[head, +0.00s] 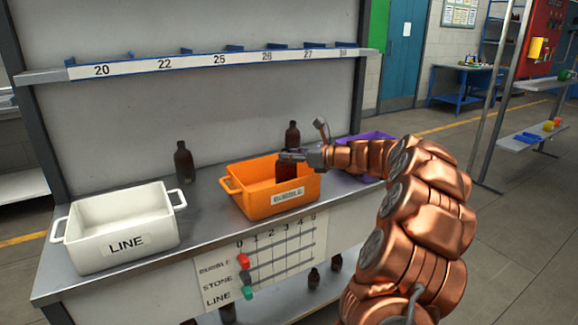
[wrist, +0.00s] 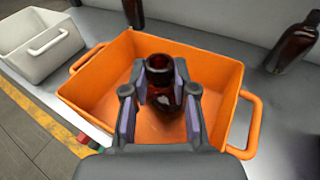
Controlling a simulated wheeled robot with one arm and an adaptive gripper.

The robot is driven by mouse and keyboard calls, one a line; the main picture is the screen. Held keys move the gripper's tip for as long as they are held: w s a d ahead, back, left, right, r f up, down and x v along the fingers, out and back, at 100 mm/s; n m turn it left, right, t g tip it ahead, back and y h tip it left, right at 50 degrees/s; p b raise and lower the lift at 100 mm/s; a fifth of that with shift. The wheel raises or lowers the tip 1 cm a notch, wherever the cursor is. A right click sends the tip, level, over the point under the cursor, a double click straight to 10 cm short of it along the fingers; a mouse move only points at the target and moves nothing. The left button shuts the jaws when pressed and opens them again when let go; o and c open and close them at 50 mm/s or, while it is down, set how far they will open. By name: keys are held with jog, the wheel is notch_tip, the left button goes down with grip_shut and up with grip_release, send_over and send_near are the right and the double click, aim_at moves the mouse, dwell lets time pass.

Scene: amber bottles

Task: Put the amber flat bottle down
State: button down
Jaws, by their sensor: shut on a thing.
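My gripper (wrist: 160,95) is shut on the amber flat bottle (wrist: 160,72), with its fingers on both sides of the bottle below the neck. In the wrist view the bottle is inside the outline of the orange crate (wrist: 98,72); its base is hidden. In the head view my gripper (head: 292,155) is over the orange crate (head: 262,207), and the dark bottle (head: 285,171) hangs upright below it, its lower part behind the crate's front wall. I cannot tell whether the bottle touches the crate floor.
A white crate (head: 125,251) marked LINE stands at the left on the bench. One amber bottle (head: 184,162) stands behind, between the crates; another (head: 292,135) stands behind the orange crate. A purple crate (head: 352,140) is at the right, partly hidden by my arm.

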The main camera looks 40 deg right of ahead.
jog(key=shift+f, duration=1.3)
jog(key=shift+f, duration=0.1)
jog(key=c, duration=0.9)
grip_release()
jog(key=v, duration=1.2)
jog(key=shift+p, duration=0.35)
jog(key=shift+a, duration=0.1)
